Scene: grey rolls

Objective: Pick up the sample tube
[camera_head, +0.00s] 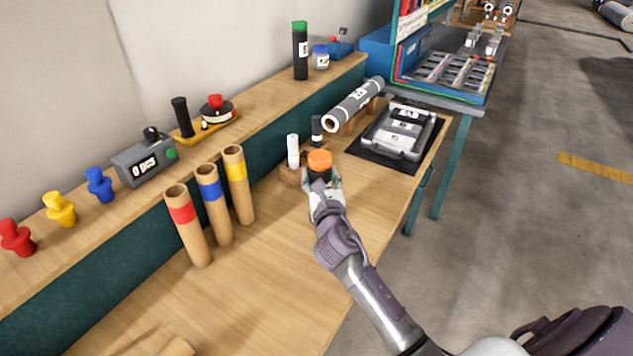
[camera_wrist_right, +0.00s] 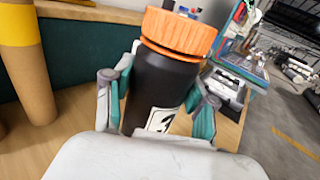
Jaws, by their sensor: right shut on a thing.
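A black sample tube with an orange screw cap (camera_head: 319,160) stands at the middle of the workbench in the head view, roughly upright. My right gripper (camera_head: 323,186) is shut on its body, below the cap. In the right wrist view the dark tube (camera_wrist_right: 160,85) fills the space between the two teal-padded fingers (camera_wrist_right: 160,100), with a white label low on its side. Its lower end is hidden by my gripper, so I cannot tell whether it touches the bench. My left gripper is not in view.
A wooden holder (camera_head: 289,176) with a white tube (camera_head: 293,150) stands just left, a small black tube (camera_head: 316,130) behind. Three cardboard tubes (camera_head: 215,205) stand further left. A grey roll (camera_head: 353,104) and tray (camera_head: 400,130) lie beyond. The bench front is mostly clear.

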